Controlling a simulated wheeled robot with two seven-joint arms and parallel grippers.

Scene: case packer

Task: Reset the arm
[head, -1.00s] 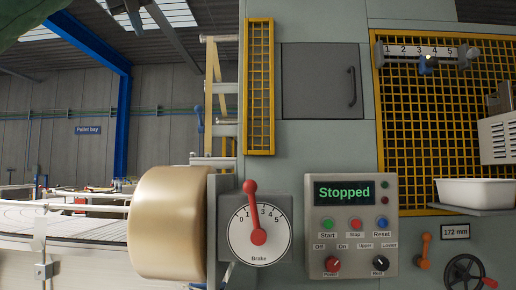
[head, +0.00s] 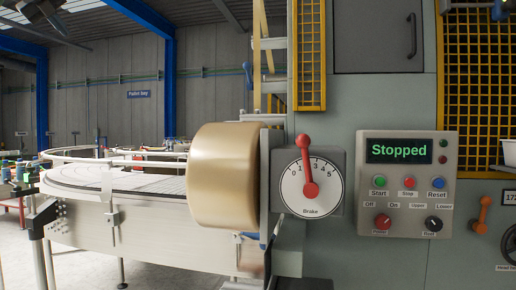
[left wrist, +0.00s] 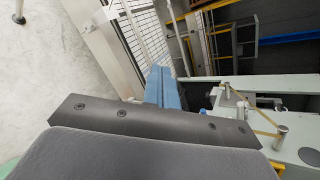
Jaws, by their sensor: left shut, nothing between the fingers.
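My left gripper (left wrist: 163,88) shows in the left wrist view, its blue fingers closed together with nothing between them. The dark bar of my gripper body crosses the view below them. The fingers point over a gap between a pale floor and a machine. I cannot make out the left gripper clearly in the head view. My right gripper is in neither view.
In the head view a control panel (head: 407,222) reads "Stopped". Left of it are a brake dial (head: 311,204) with a red pointer and a large tan roll (head: 222,178). A curved conveyor (head: 120,183) runs left. The left wrist view shows a mesh guard (left wrist: 149,38).

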